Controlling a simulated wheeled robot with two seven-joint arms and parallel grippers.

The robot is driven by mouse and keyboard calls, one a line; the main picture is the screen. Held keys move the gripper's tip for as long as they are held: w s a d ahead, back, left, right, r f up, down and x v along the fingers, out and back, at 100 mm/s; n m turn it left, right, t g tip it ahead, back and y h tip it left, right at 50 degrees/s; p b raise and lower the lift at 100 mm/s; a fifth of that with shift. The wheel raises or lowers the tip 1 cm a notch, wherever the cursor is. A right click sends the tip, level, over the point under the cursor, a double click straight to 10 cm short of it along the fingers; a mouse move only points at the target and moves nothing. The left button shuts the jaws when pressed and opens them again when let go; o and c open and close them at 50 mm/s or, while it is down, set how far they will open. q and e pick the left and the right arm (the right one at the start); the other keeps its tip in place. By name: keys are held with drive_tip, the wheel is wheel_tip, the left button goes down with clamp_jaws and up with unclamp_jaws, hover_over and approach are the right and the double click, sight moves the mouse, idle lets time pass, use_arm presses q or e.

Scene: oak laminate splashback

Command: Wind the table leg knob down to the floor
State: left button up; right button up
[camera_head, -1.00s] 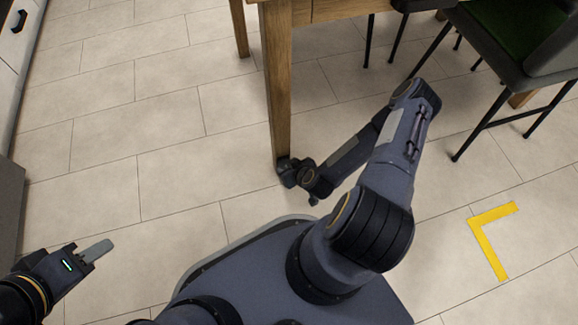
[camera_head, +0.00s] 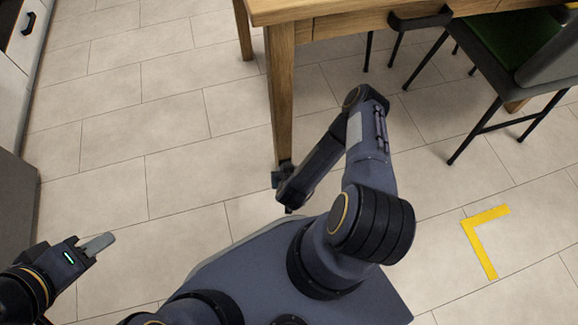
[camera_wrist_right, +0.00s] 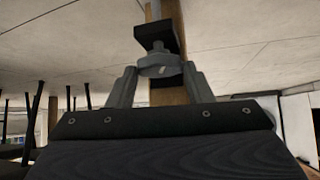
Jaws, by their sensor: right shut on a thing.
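The wooden table leg (camera_head: 281,100) stands upright on the tiled floor at the centre of the head view. In the right wrist view, which looks upside down, the leg (camera_wrist_right: 166,97) shows behind the grey round knob (camera_wrist_right: 158,64). A black foot piece (camera_wrist_right: 158,36) sits on the knob's floor side. My right gripper (camera_wrist_right: 160,76) has a finger on each side of the knob and is shut on it. In the head view my forearm mostly hides this gripper and the knob. My left gripper (camera_head: 98,245) is away at the lower left, empty; its finger gap is not clear.
The table (camera_head: 340,10) overhangs at the top, with a dark chair (camera_head: 530,60) at the right. A cabinet (camera_head: 20,50) lines the left edge. A yellow L-shaped floor mark (camera_head: 480,240) lies at the right. The floor left of the leg is clear.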

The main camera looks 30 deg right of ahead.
drive_tip(key=shift+w+a+r+m+g+h+p, duration=0.15)
drive_tip(key=shift+m+g+h+p, duration=0.25)
drive_tip(key=shift+m+h+p, duration=0.4)
drive_tip(key=shift+w+a+m+g+h+p, duration=0.1)
drive_tip(key=shift+m+g+h+p, duration=0.35)
drive_tip(key=shift+m, duration=0.55)
drive_tip(key=o, duration=1)
